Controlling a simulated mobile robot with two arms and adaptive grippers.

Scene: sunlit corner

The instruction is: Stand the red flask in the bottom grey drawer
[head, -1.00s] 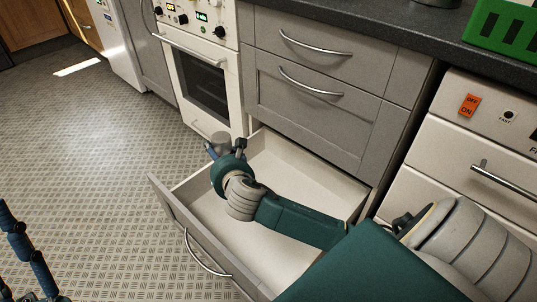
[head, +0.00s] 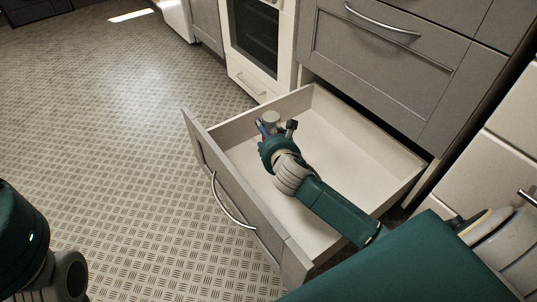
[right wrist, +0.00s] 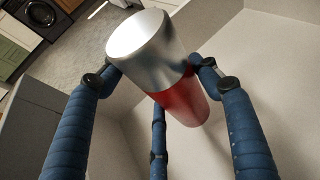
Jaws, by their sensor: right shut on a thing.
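The flask has a silver top and a red body. In the right wrist view the red flask (right wrist: 185,98) sits between the blue fingers of my right gripper (right wrist: 158,78), which is shut on it. In the head view the flask's grey top (head: 270,117) shows just beyond my right gripper (head: 276,126), at the far left end of the open bottom grey drawer (head: 240,190). The drawer's pale inside is otherwise empty. I cannot tell whether the flask's base touches the drawer floor. My left arm shows at the lower left, but its gripper fingers are out of view.
Closed grey drawers (head: 375,70) stand above the open one. A white oven (head: 262,45) is behind and left. A white appliance (head: 505,150) is on the right. The patterned floor (head: 120,140) left of the drawer is clear.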

